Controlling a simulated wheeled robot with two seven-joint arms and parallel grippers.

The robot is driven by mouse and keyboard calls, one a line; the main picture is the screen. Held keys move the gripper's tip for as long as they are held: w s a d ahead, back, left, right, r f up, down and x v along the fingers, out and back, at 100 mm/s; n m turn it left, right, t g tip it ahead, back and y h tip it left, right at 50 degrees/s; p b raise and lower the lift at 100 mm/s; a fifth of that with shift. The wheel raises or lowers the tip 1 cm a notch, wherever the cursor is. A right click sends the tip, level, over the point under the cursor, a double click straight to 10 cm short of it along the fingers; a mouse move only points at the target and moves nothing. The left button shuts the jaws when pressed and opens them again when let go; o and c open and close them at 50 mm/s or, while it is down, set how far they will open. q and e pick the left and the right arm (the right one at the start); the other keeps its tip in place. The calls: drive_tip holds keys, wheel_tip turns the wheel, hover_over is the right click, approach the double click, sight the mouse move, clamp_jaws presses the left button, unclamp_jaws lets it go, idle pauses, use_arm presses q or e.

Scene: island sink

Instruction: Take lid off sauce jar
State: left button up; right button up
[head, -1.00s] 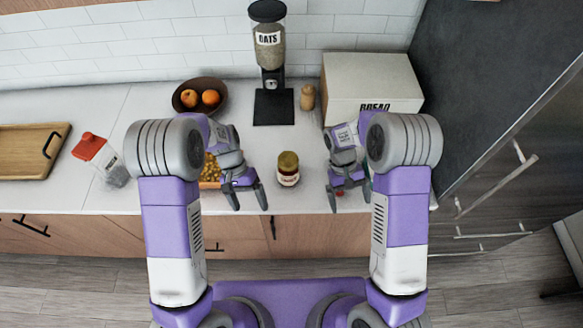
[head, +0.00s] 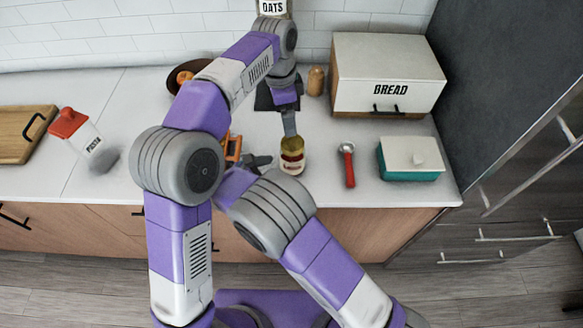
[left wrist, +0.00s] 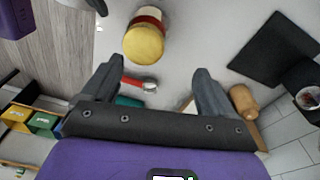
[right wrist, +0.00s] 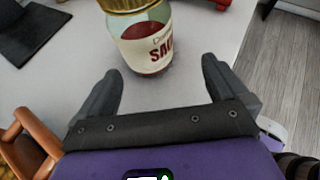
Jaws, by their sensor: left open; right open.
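The sauce jar (head: 293,164) stands upright on the counter near its front edge, with a gold lid (head: 292,147) on top. My left gripper (head: 289,123) hangs over the jar's far side, pointing down. In the left wrist view the lid (left wrist: 145,43) is just beyond the open, empty fingers (left wrist: 158,68). My right gripper (head: 258,160) is low, just left of the jar. In the right wrist view the jar's glass body (right wrist: 147,48) is ahead of the open, empty fingers (right wrist: 160,68), and the lid (right wrist: 125,4) is cut off at the top.
A red-handled tool (head: 347,165) and a teal dish with a white lid (head: 410,175) lie right of the jar. The bread box (head: 385,75) stands behind them. A red-capped pasta jar (head: 82,133) is at left. My forearms hide part of the counter.

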sight(293, 160)
use_arm(q)
drive_tip(key=shift+s+d+r+m+y+b, duration=0.15)
drive_tip(key=shift+s+d+r+m+y, duration=0.15)
drive_tip(key=shift+s+m, duration=0.3)
drive_tip(key=shift+s+d+r+m+y+b, duration=0.15)
drive_tip(key=shift+s+d+r+m+y, duration=0.1)
drive_tip(key=shift+s+d+m, duration=0.25)
use_arm(e)
drive_tip(key=shift+w+a+r+t, duration=0.1)
drive_tip(key=shift+w+r+t, duration=0.1)
drive_tip(key=shift+w, duration=0.2)
drive_tip(key=shift+w+a+r+t, duration=0.1)
drive_tip(key=shift+w+r+t, duration=0.1)
drive_tip(key=shift+w, duration=0.15)
use_arm(q)
drive_tip(key=shift+s+r, duration=0.1)
drive_tip(key=shift+s, duration=0.05)
use_arm(e)
drive_tip(key=shift+w+d+f+h, duration=0.1)
drive_tip(key=shift+w+d+h, duration=0.2)
drive_tip(key=shift+h, duration=0.1)
drive_tip(key=x, duration=0.6)
drive_tip(key=shift+w+d+f, duration=0.15)
drive_tip(key=shift+d+f, duration=0.05)
drive_tip(key=shift+d, duration=0.05)
